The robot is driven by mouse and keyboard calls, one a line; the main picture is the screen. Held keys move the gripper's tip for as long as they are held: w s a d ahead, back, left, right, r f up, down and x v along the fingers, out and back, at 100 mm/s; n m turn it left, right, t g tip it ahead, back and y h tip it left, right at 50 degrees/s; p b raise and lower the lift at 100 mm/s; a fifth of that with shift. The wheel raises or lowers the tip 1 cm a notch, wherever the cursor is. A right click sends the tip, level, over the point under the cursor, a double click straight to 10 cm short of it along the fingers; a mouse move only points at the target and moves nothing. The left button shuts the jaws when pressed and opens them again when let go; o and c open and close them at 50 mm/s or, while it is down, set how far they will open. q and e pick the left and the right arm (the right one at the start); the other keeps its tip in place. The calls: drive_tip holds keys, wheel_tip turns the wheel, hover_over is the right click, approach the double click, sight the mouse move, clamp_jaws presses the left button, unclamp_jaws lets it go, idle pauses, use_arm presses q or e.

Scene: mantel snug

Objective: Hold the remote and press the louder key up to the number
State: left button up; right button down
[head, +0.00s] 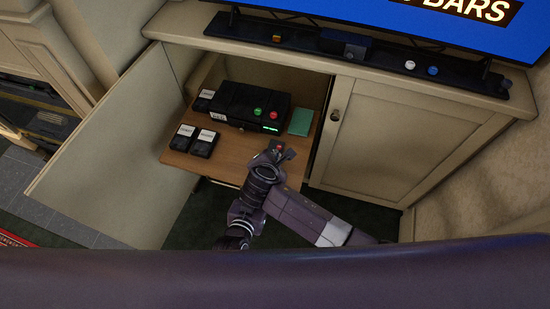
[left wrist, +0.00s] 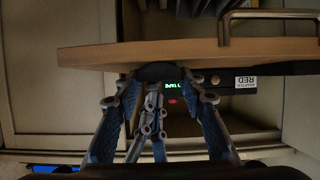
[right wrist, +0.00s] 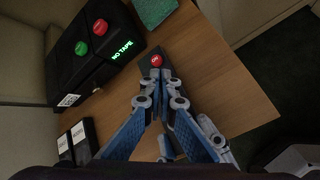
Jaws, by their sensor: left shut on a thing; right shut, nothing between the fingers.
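The remote (right wrist: 156,61) is a dark slim bar with a red key near its far end, over the wooden shelf in the right wrist view. Its red key also shows in the head view (head: 278,148). My left gripper (left wrist: 156,84) is shut on the remote, whose dark end (left wrist: 155,71) shows between its fingertips in the left wrist view. My right gripper (right wrist: 163,88) is shut and empty, its tips over the remote just short of the red key; I cannot tell whether they touch. The fingers hide most of the remote's face. The screen (head: 400,12) shows "BARS"; no number is visible.
A black box (head: 240,98) with red and green buttons and a green "NO TAPE" display stands on the pull-out shelf (head: 232,160). Several labelled dark cassettes (head: 203,144) and a green box (head: 301,121) are beside it. Cabinet doors flank the shelf, the left one (head: 110,150) open.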

drive_tip(key=shift+r, duration=0.35)
drive_tip(key=shift+r, duration=2.55)
wheel_tip(320, 180, up, 4)
drive_tip(key=shift+f, duration=0.15)
drive_tip(key=shift+f, duration=0.1)
drive_tip(key=shift+f, duration=4.3)
drive_tip(key=shift+f, duration=0.1)
